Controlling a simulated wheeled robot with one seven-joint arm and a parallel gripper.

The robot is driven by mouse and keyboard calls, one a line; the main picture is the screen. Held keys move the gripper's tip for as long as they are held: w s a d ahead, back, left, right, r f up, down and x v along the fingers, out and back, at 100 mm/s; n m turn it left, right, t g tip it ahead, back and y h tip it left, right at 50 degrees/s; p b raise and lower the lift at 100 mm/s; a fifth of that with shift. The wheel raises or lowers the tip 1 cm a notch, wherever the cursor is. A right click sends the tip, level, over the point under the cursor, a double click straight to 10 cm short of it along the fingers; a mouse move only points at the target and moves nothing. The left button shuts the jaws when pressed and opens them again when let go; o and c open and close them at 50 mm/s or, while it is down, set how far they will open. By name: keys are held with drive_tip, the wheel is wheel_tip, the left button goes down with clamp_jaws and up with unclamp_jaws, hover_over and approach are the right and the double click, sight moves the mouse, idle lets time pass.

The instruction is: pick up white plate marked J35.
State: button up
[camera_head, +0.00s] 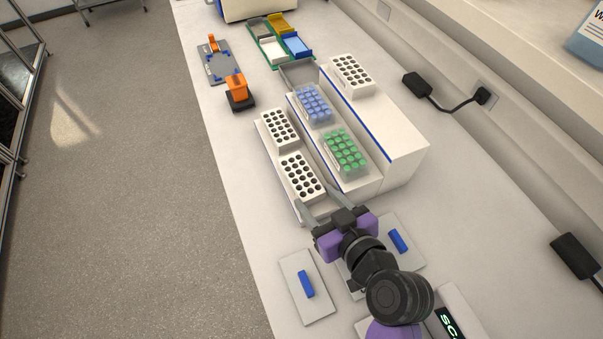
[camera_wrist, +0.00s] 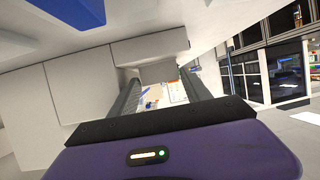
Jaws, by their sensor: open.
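No J35 mark is legible in either view, so I cannot tell for sure which piece is the plate. A small white plate (camera_head: 272,51) sits in a green holder (camera_head: 256,49) at the far end of the bench in the head view. My gripper (camera_head: 314,197) is in the near half of the bench, at the near end of the white racks and well apart from that plate. Its fingers are spread, with nothing seen between them. In the wrist view my gripper (camera_wrist: 158,80) faces pale block surfaces, and no marked plate can be made out.
A white hole rack (camera_head: 302,178) stands close before my gripper, beside racks of green tubes (camera_head: 345,152) and blue tubes (camera_head: 313,103) on a stepped white stand (camera_head: 405,155). A flat panel with a blue handle (camera_head: 306,283) lies near left. Blue (camera_head: 298,46) and yellow (camera_head: 279,25) plates share the holder.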

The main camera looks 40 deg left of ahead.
sight(301, 179)
drive_tip(key=shift+x, duration=1.25)
drive_tip(key=c, duration=1)
drive_tip(key=shift+r, duration=0.15)
